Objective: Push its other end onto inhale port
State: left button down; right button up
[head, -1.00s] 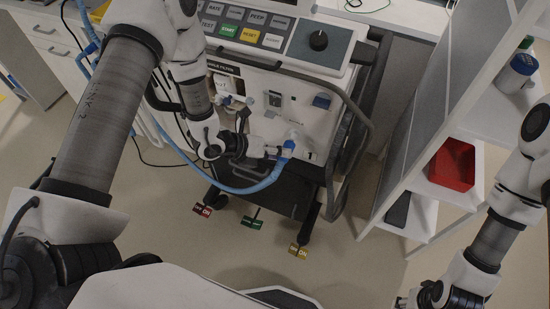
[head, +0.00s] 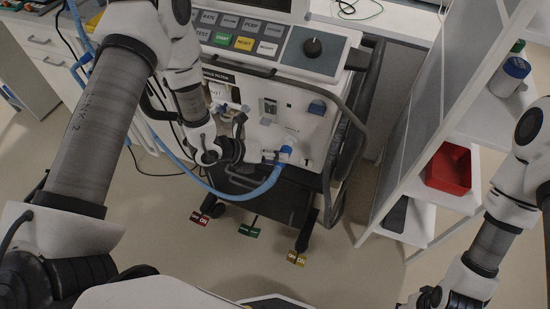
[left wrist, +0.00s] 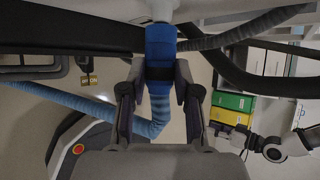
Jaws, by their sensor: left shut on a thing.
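The blue corrugated hose (head: 262,188) curves from the left, under my left gripper, up to a port on the lower right of the ventilator front (head: 296,122). Its blue cuffed end (head: 286,151) is at that port. My left gripper (head: 268,157) is beside the cuff. In the left wrist view the fingers (left wrist: 160,85) are shut on the hose either side of the cuff (left wrist: 161,45), whose top meets a white fitting (left wrist: 161,10). How deep it sits cannot be told. My right gripper (head: 428,299) is at the bottom edge, partly cut off.
A shelf unit with a red bin (head: 449,168) stands to the right. Red, green and yellow tags (head: 249,226) show beneath the ventilator. A second hose (left wrist: 255,28) crosses the top right of the left wrist view.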

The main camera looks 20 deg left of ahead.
pick_arm(q)
jog(key=shift+w, duration=1.1)
jog(key=shift+w+r, duration=0.15)
jog(key=shift+w, duration=0.05)
dwell(0.6)
jog(key=c, duration=0.7)
grip_release()
jog(key=shift+c, duration=0.2)
jog(key=shift+s, duration=0.1)
jog(key=v, duration=1.1)
jog(key=shift+s+a+r, duration=0.15)
jog(key=shift+s+a, duration=0.05)
jog(key=shift+a, duration=0.05)
